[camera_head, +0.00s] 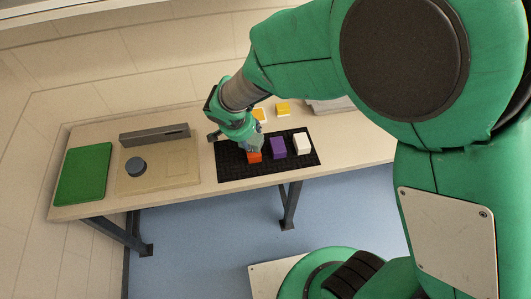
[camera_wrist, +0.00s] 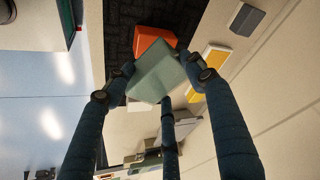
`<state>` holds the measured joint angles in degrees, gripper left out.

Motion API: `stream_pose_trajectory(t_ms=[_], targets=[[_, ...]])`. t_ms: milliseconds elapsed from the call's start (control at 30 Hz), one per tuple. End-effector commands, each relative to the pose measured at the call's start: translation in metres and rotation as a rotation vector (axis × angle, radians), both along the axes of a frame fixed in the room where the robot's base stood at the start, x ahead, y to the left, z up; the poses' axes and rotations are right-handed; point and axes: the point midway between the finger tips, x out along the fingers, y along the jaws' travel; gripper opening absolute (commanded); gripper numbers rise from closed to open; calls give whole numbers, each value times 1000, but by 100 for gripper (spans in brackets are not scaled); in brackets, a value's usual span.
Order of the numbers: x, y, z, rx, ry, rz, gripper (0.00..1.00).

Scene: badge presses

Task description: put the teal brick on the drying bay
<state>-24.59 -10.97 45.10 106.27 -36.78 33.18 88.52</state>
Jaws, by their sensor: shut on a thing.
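My gripper (camera_head: 240,140) is over the left part of a black gridded mat (camera_head: 232,174) on the bench. In the wrist view its dark fingers are shut on the pale teal brick (camera_wrist: 157,76), which looks tilted in that view. The fingers and wrist mostly hide the brick in the head view. An orange brick (camera_head: 254,157) stands on the mat close by the held brick; it also shows in the wrist view (camera_wrist: 155,39). I cannot tell whether the two touch. No label shows which surface is the drying bay.
On the mat stand a purple brick (camera_head: 278,148) and a white brick (camera_head: 302,144). Yellow-topped blocks (camera_head: 283,108) lie behind it. To the left are a tan board (camera_head: 180,177) with a grey disc (camera_head: 136,166), a grey bar (camera_head: 155,135) and a green panel (camera_head: 83,173).

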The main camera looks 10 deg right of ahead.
Motion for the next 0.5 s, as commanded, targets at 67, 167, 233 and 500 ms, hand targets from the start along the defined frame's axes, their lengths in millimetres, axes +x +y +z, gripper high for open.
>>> stream_pose_trajectory(t_ms=[67,167,233,500], targets=[[-23,11,-8,0,1,-24,22],[-51,19,-18,0,1,-66,22],[-71,24,-25,-1,3,-95,22],[-130,32,-44,-1,2,-190,22]])
